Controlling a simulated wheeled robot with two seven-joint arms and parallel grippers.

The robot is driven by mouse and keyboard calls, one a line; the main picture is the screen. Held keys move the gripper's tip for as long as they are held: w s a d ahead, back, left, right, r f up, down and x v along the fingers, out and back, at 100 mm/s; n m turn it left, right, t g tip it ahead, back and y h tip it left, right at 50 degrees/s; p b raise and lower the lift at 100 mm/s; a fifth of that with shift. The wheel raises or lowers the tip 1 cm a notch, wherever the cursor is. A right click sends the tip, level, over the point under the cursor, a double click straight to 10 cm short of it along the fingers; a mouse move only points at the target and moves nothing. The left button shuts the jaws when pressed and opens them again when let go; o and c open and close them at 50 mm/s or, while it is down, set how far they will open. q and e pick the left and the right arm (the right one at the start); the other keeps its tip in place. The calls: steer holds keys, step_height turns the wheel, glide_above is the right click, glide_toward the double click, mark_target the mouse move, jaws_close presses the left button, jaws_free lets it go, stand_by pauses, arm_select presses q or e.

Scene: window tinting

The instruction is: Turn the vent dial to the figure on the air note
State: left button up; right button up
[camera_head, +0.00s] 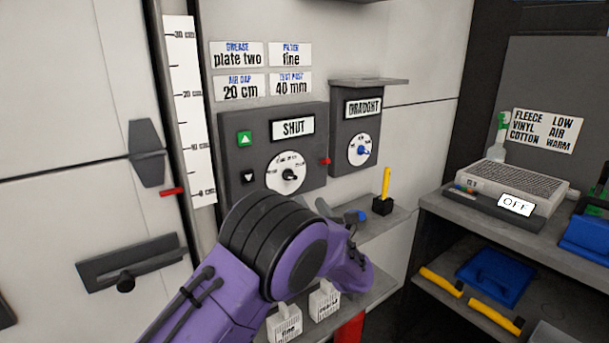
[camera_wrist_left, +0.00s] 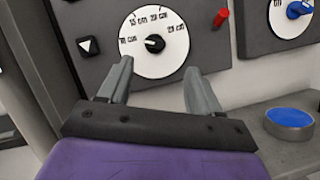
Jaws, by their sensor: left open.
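The air note (camera_head: 241,87) on the wall reads "AIR GAP 20 cm". The vent dial (camera_head: 288,173) is a white disc with a black knob on a dark grey panel under a "SHUT" display. In the left wrist view the dial (camera_wrist_left: 153,43) carries cm figures around its upper edge; where the knob points is hard to tell. My left gripper (camera_wrist_left: 160,70) is open and empty, its two fingers apart just below and in front of the dial, not clearly touching the knob. My right gripper is not in view.
A draught dial (camera_head: 363,150) with a blue knob sits on the panel to the right, and a red lever (camera_head: 326,161) stands out between them. A small shelf below holds a yellow-handled tool (camera_head: 385,185) in a black holder. Up and down buttons (camera_head: 244,138) are at the left.

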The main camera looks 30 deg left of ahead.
mark_target(293, 177)
arm_select(q)
steer(key=a+r, duration=0.1)
steer(key=w+a+r+p, duration=0.1)
steer(key=a, duration=0.2)
steer(key=shift+w+a+r+p, duration=0.1)
steer(key=shift+w+r+p, duration=0.15)
steer(key=shift+r+p, duration=0.15)
steer(key=x, duration=0.3)
steer(key=p+x, duration=0.1)
steer(key=shift+w+a+f, duration=0.2)
steer(key=shift+w, duration=0.1)
steer(key=shift+w+a+r, duration=0.1)
steer(key=shift+w+a, duration=0.05)
steer(key=shift+a, duration=0.1)
steer(key=c, duration=1)
